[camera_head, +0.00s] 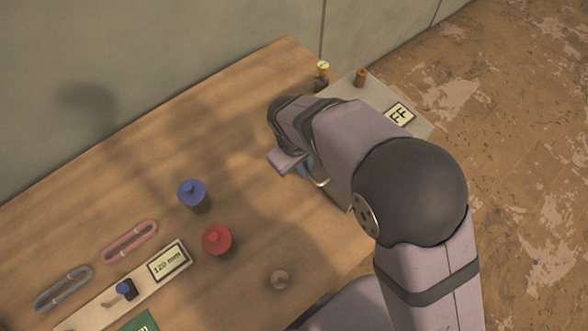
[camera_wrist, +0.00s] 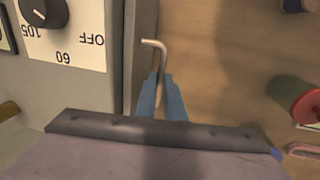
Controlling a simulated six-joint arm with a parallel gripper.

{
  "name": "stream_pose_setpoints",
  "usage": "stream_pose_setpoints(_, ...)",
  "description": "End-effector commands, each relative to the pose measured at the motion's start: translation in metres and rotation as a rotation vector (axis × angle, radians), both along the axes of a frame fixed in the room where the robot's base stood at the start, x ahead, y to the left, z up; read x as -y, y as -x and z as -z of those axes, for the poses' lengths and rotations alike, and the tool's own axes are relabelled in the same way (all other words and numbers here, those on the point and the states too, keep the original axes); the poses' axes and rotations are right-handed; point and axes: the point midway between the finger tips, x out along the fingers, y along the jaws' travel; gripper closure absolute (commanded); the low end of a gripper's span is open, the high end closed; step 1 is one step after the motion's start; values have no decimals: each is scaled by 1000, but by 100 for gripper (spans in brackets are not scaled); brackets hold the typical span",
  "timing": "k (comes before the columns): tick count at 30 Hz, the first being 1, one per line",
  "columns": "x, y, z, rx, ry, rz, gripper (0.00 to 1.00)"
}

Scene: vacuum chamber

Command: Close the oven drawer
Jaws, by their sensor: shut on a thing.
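The oven is a grey box with a pale dial plate (camera_wrist: 65,30) marked OFF, 60 and 105 and a black knob, at the left of the wrist view. In the head view its top (camera_head: 428,130) shows at the back right, partly behind my arm. A bent metal handle (camera_wrist: 154,44) sticks out from its front side. My gripper (camera_wrist: 161,82) is shut on the handle, with the blue fingers around its bar. The handle also shows in the head view (camera_head: 320,183), beside my gripper. My arm hides most of the drawer front, so I cannot tell how far it stands out.
On the wooden table stand a blue-topped piece (camera_head: 192,192) and a red one (camera_head: 217,239). Pink (camera_head: 130,241) and grey (camera_head: 64,288) loops and a board labelled 120 mm (camera_head: 110,303) lie front left. The table's back left is clear.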

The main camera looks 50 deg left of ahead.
Motion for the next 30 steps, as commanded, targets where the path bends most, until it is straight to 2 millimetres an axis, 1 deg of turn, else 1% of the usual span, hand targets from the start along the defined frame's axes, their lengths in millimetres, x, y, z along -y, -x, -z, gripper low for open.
stream_pose_setpoints(2, -1, -5, -1, 5, -4, -2, 100)
stream_pose_setpoints(11, -1, -7, -2, 7, -5, -2, 100)
stream_pose_setpoints(12, -2, -7, -2, 8, -5, -2, 86)
stream_pose_setpoints(14, -1, -7, -2, 7, -5, 0, 72)
stream_pose_setpoints(26, 0, -5, -1, 4, -2, 0, 72)
stream_pose_setpoints(30, -1, -4, -5, 4, -4, -1, 72)
